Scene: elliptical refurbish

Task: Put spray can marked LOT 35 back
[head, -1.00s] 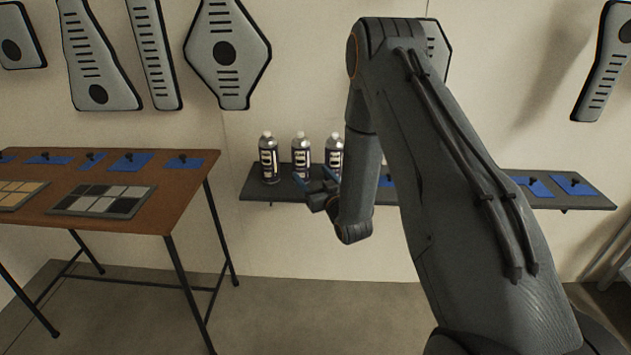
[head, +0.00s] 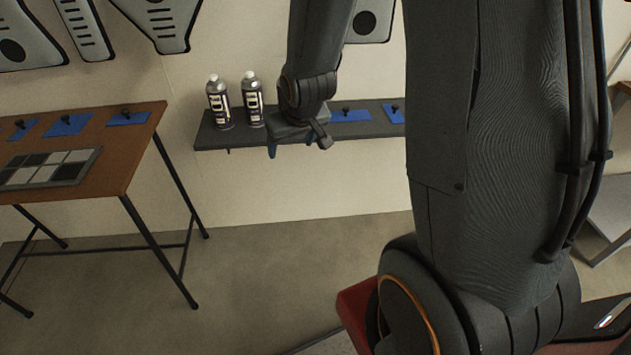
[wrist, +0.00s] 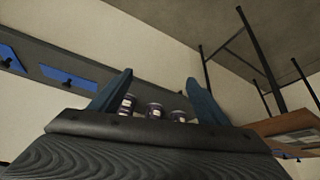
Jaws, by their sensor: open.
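Two spray cans with silver tops and dark labels, a left can (head: 219,103) and a right can (head: 253,100), stand upright on the left end of the grey wall shelf (head: 370,129). In the wrist view three cans show between and beyond the fingers: one near the left finger (wrist: 128,104), a middle one (wrist: 154,110) and a right one (wrist: 179,116). No lot number is readable, so I cannot tell which is LOT 35. My gripper (head: 297,146) is open at the shelf, right of the two cans; its blue fingers (wrist: 159,78) hold nothing. My arm probably hides the third can.
Blue pads with black knobs, such as this one (head: 350,115), lie along the shelf to the right. A brown table (head: 115,180) with more pads and a tile tray (head: 45,168) stands at left. Grey panels (head: 165,22) hang above. Floor between table and my base is clear.

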